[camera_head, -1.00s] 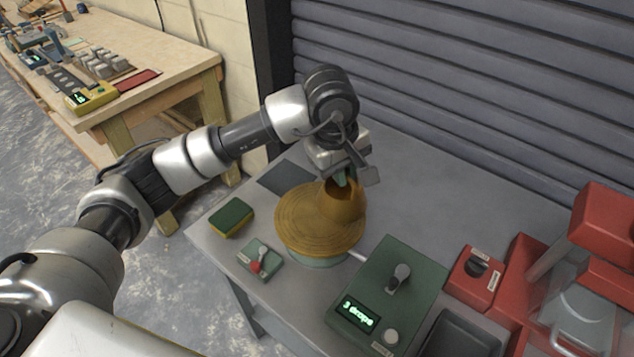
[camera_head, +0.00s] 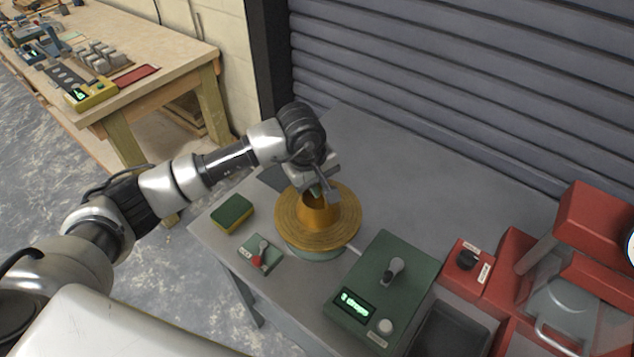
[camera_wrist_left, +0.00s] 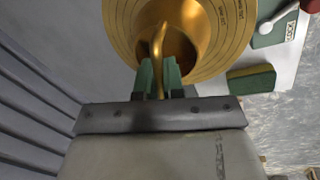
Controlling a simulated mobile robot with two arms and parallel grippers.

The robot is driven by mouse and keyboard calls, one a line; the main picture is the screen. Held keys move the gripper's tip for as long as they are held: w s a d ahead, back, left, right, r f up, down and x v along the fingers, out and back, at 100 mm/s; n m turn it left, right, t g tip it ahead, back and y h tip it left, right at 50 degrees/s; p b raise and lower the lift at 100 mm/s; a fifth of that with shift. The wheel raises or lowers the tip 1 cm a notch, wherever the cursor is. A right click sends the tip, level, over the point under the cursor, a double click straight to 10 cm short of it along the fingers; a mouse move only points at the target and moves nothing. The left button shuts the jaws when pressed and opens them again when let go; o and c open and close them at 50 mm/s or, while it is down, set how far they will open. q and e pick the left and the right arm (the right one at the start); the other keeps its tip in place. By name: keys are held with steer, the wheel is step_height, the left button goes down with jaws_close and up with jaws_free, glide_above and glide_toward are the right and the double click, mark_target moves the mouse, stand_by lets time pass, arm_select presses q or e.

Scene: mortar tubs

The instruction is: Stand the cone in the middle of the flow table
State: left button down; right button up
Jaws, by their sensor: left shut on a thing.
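The brass cone (camera_head: 318,214) is over the round brass flow table (camera_head: 345,229), its wide end down, near the middle of the disc. I cannot tell whether its base touches the disc. My left gripper (camera_head: 316,191) is shut on the cone at its upper rim. In the left wrist view the green fingertips (camera_wrist_left: 158,75) pinch the cone's wall, and the cone's open top (camera_wrist_left: 165,50) faces the camera. The flow table's engraved rings (camera_wrist_left: 228,30) show around it. My right gripper is not in view.
A green control box (camera_head: 385,290) with a display stands right of the flow table. A small lever box (camera_head: 260,255) and a green-yellow sponge (camera_head: 232,213) lie to the left. Red equipment (camera_head: 590,240) is at the right. The grey table behind is clear.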

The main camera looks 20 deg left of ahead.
mark_target(307, 199)
arm_select(q)
steer(key=c, duration=1.7)
jaws_free()
steer(key=shift+f, duration=0.15)
steer(key=o, duration=0.5)
steer(key=shift+c, duration=0.2)
steer(key=shift+r, duration=0.25)
steer(key=shift+a+r, duration=0.1)
steer(key=shift+r, duration=0.2)
step_height(307, 199, up, 11)
steer(key=s+a+b, duration=0.1)
steer(key=b, duration=0.1)
steer(key=shift+s+a, duration=0.2)
steer(key=shift+s, duration=0.15)
